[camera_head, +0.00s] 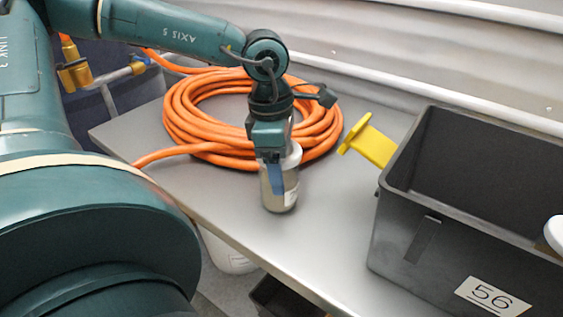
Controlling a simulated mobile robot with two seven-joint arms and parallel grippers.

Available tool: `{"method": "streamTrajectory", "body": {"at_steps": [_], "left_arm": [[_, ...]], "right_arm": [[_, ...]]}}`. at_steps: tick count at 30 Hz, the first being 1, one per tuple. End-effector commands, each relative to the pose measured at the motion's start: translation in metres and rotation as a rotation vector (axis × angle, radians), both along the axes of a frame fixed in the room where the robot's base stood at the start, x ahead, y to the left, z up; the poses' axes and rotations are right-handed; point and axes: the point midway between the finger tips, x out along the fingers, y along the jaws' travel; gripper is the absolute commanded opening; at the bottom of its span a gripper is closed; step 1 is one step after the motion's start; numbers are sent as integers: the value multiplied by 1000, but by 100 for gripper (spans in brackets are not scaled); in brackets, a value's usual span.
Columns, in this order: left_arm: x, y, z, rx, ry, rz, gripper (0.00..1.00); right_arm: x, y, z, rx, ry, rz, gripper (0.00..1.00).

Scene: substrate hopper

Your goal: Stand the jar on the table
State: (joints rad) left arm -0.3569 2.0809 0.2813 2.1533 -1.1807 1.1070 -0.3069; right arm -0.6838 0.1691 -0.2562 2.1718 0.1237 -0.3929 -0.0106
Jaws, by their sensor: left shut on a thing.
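The jar (284,198) has a pale lid and a white label and is upright at the middle of the grey table (330,235). My left gripper (274,178) reaches down from above and is shut on the jar at its upper part, with a blue finger against its near side. The jar's base looks at or very close to the table top; I cannot tell if it touches. My right gripper is not in view.
A coiled orange hose (190,110) lies behind the jar. A dark grey crate (400,240) marked 56 stands at the right, with a yellow piece (372,146) beside it. A white bucket (228,252) and a black bin (280,300) are below the table's front edge.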

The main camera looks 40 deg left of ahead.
Motion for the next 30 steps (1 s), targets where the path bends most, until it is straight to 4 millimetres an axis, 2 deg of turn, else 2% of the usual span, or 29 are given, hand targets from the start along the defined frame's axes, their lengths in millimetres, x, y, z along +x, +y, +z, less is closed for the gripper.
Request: {"method": "streamTrajectory", "body": {"at_steps": [9,10,17,26,28,30], "left_arm": [[1,0,-4,0,-4,0,37],[0,0,-3,0,-2,0,71],[0,0,-2,0,-2,0,89],[0,0,0,0,-2,0,91],[0,0,5,0,-1,0,91],[1,1,13,1,-8,1,91]], "right_arm": [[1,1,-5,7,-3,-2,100],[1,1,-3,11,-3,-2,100],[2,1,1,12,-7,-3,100],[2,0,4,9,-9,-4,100],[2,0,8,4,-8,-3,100],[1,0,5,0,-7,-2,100]]}}
